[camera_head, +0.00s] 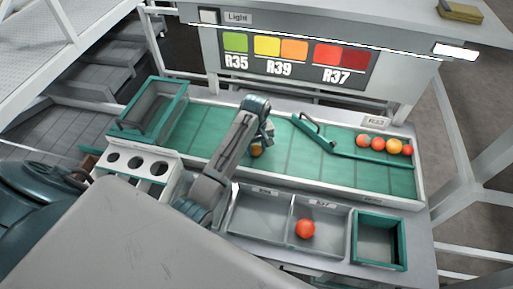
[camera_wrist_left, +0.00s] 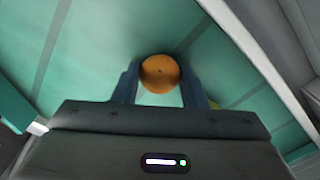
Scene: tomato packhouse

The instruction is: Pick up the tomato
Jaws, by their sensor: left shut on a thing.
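An orange tomato (camera_wrist_left: 160,73) sits between the two fingers of my left gripper (camera_wrist_left: 160,84) in the left wrist view, and the fingers are shut on it. In the head view the same tomato (camera_head: 256,150) shows partly below my left gripper (camera_head: 262,140), over the green sorting surface (camera_head: 345,173). I cannot tell whether the tomato touches the surface. My right gripper is not in view.
Several tomatoes (camera_head: 394,146) line up behind a green rail at the far right. A red tomato (camera_head: 305,229) lies in a grey bin (camera_head: 345,232) in front. An empty green-rimmed crate (camera_head: 403,245) stands at right, another crate (camera_head: 123,126) at left. A colour chart (camera_head: 295,57) hangs behind.

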